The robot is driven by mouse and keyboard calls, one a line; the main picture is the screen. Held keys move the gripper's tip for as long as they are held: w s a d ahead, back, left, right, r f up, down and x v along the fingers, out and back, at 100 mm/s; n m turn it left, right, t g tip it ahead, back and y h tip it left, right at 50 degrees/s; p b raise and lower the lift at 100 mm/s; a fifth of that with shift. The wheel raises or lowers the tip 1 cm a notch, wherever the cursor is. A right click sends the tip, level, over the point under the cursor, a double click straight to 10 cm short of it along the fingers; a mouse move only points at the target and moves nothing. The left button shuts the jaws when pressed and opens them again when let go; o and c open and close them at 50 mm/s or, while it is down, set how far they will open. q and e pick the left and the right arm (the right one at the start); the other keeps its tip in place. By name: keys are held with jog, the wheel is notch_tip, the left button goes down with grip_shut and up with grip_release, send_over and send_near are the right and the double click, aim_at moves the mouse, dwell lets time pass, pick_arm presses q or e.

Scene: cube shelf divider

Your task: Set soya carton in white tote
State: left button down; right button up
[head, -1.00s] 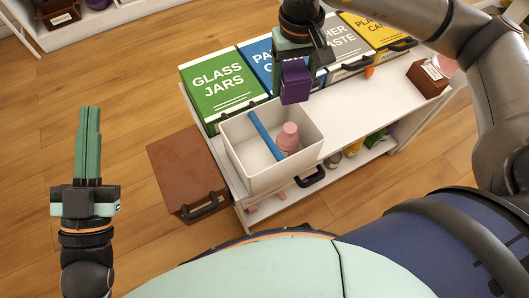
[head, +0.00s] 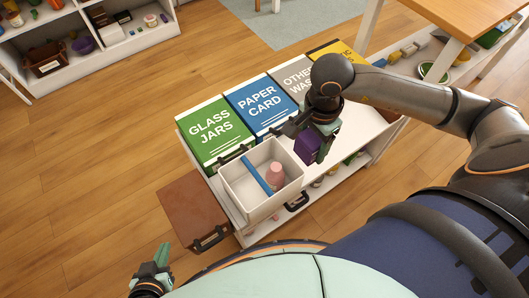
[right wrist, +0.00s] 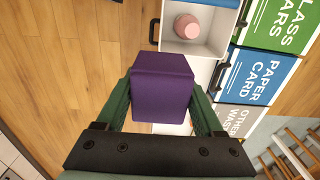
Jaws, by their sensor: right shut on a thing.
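A purple block-like carton (head: 306,148), presumably the soya carton with no label in sight, is held in my right gripper (head: 318,143). In the right wrist view the carton (right wrist: 162,85) sits between the two green fingers. The white tote (head: 268,209) stands on the white shelf unit, open at the top. It holds a pink bottle (head: 275,176) and a blue stick-like thing (head: 256,178). In the head view the carton is up and right of the tote, outside its right rim. My left gripper (head: 162,254) is low at the left, partly seen, away from everything.
Labelled bins stand behind the tote: a green glass bin (head: 212,133), a blue paper bin (head: 258,103) and a grey bin (head: 294,80). A brown case (head: 195,210) with a handle is left of the tote. The tote has free room beside its contents.

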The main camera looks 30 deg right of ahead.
pick_arm(q)
jog(key=shift+w+d+b, duration=0.2)
jog(key=shift+b, duration=0.2)
pick_arm(e)
jog(key=w+a+f, duration=0.5)
jog(key=w+f, duration=0.5)
jog(key=f, duration=0.2)
jog(key=shift+w+a, duration=0.3)
jog(key=shift+a, duration=0.1)
pick_arm(q)
jog(key=shift+f, duration=0.15)
pick_arm(e)
jog(key=shift+f, duration=0.15)
pick_arm(q)
jog(key=shift+d+f+b, duration=0.35)
jog(key=shift+f+b, duration=0.05)
jog(key=shift+b, duration=0.2)
pick_arm(e)
jog(key=shift+f, duration=0.5)
pick_arm(q)
jog(key=shift+a+r, duration=0.1)
pick_arm(e)
jog(key=o, duration=1.4)
